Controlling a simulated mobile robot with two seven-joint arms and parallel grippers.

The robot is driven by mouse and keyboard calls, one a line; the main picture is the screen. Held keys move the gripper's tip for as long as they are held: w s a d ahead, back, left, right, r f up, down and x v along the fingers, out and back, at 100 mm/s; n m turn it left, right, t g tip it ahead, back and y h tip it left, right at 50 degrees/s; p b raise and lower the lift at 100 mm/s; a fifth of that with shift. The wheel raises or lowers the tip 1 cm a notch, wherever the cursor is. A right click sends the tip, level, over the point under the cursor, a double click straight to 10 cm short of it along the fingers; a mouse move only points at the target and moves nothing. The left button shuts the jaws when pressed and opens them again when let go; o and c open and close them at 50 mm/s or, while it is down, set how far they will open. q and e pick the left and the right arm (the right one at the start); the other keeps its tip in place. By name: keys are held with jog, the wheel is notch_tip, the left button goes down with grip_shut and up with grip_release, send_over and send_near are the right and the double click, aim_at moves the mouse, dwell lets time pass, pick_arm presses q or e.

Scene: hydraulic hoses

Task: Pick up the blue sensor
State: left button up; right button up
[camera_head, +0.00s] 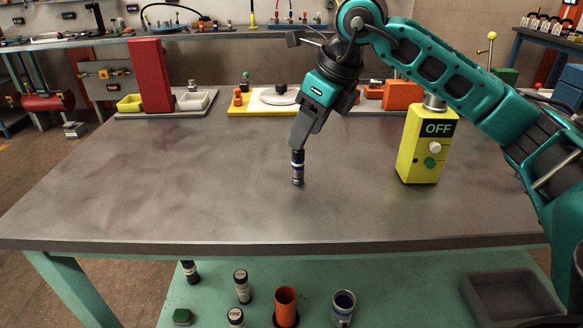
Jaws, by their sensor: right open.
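A small dark cylinder (297,170) with a pale band and a bluish tint stands upright on the grey table; it looks like the blue sensor. My right gripper (298,147) comes down from above, slightly tilted, with its fingertips at the top of this cylinder. The jaws are open, and I cannot tell whether they touch it. The gripper hides the cylinder's upper end. My left gripper is not in view.
A yellow box with an OFF sign (424,145) stands to the right of the gripper. A red block (150,75) and trays line the back edge. The table's left and front are clear. A lower shelf holds an orange cup (286,307) and a grey bin (512,297).

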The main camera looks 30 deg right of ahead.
aim_at(295, 162)
jog(key=x, duration=0.3)
jog(key=shift+a+f, duration=0.1)
jog(key=shift+f, duration=0.15)
jog(key=x, duration=0.1)
jog(key=b+x, duration=0.1)
jog(key=x, duration=0.2)
jog(key=shift+s+d+f+b, duration=0.15)
jog(key=shift+d+f+b, duration=0.15)
jog(key=shift+f, duration=0.1)
jog(key=shift+w+a+f, duration=0.15)
jog(key=shift+w+f, duration=0.05)
jog(key=shift+f, duration=0.15)
jog(key=shift+c, duration=0.4)
jog(key=c, duration=0.9)
grip_shut()
jog(key=shift+r, duration=0.15)
